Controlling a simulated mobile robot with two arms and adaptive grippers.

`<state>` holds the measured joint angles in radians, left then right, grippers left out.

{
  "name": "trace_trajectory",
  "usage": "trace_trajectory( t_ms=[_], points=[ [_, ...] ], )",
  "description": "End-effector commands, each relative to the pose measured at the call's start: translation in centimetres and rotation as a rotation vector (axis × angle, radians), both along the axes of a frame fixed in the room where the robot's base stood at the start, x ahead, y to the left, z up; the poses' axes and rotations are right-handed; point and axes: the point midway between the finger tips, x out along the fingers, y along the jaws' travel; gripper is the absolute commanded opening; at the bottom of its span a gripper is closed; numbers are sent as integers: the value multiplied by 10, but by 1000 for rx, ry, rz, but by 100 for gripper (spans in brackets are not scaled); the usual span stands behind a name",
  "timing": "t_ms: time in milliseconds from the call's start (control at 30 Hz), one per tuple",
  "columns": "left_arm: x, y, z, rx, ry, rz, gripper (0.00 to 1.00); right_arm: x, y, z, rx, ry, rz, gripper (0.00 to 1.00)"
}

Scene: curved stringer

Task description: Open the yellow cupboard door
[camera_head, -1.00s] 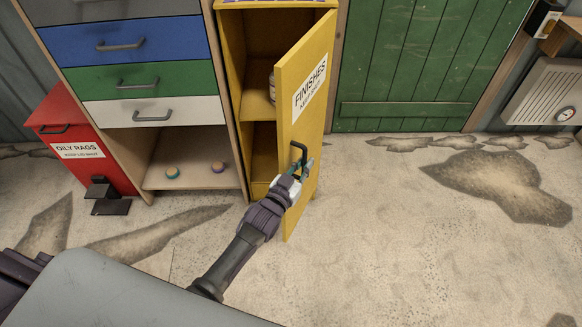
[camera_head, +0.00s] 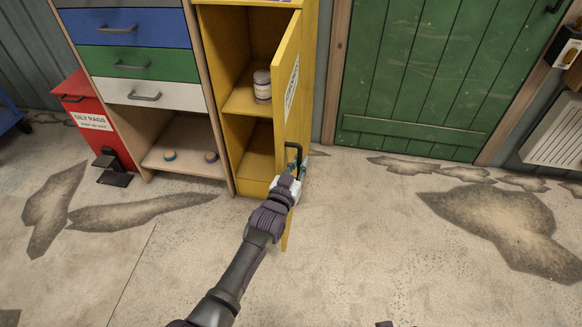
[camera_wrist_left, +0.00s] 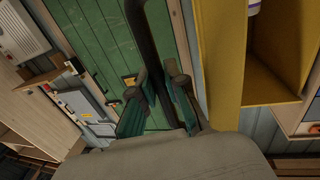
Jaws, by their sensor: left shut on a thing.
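The yellow cupboard (camera_head: 245,130) stands between the drawer unit and the green door. Its yellow door (camera_head: 288,105) stands well open and shows nearly edge-on in the head view, with its white label at a steep slant. My left gripper (camera_head: 290,171) is shut on the dark handle (camera_head: 293,150) on the door's outer face. In the left wrist view the gripper's fingers (camera_wrist_left: 159,100) lie on either side of the handle bar (camera_wrist_left: 143,42). A jar (camera_head: 262,86) stands on a shelf inside the cupboard.
A drawer unit (camera_head: 140,65) with an open lower bay adjoins the cupboard on the left. A red oily rags bin (camera_head: 93,125) stands beside it. A green door (camera_head: 420,75) is to the right. The floor (camera_head: 350,240) in front is clear.

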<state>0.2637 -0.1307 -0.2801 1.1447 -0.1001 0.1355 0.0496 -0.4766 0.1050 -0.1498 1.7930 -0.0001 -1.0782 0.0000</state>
Motion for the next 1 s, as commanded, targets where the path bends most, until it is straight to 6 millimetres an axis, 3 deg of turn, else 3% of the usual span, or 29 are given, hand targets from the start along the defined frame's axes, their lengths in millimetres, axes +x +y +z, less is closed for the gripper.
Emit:
trace_trajectory(
  t_ms=[433, 467, 533, 833, 1000],
  points=[
    [2, -1, 2, -2, -3, 3, 0, 1, 0, 3, 0, -2, 0, 40],
    [2, -1, 2, -2, -3, 3, 14, 1, 0, 3, 0, -2, 0, 40],
    [2, -1, 2, -2, -3, 3, 25, 1, 0, 3, 1, -3, 0, 40],
    [1, -1, 0, -1, -1, 2, 25, 1, -1, 2, -1, 0, 0, 40],
    [-15, 5, -1, 0, 0, 3, 25, 1, -1, 2, -1, -1, 0, 40]
  ],
)
